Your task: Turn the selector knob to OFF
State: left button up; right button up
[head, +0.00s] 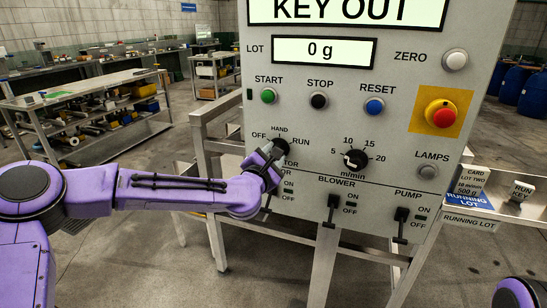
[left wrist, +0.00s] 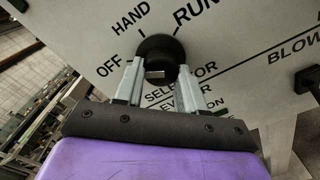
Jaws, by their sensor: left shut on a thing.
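The black selector knob (left wrist: 160,48) is on the grey panel, with the labels OFF, HAND and RUN around it. In the left wrist view, the two metal fingers of my left gripper (left wrist: 155,76) stand on either side of the knob's grip and are shut on it. In the head view my left gripper (head: 268,154) is at the panel's left side and covers most of the knob. The OFF label (head: 259,135) is left of the knob and RUN is to its right. I cannot tell which mark the knob points to. My right gripper is out of view.
Below the knob are black switches, including the blower switch (head: 331,210) and pump switch (head: 401,222). The speed dial (head: 356,159) is to the right. The red emergency button (head: 441,114) is farther right. The display (head: 345,10) reads KEY OUT.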

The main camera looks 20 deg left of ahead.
pick_arm(q)
jog(key=o, duration=1.1)
jog(key=shift+c, duration=0.2)
jog(key=shift+s, duration=0.1)
jog(key=s+b, duration=0.2)
jog(key=s, duration=0.8)
jog(key=shift+s+a, duration=0.2)
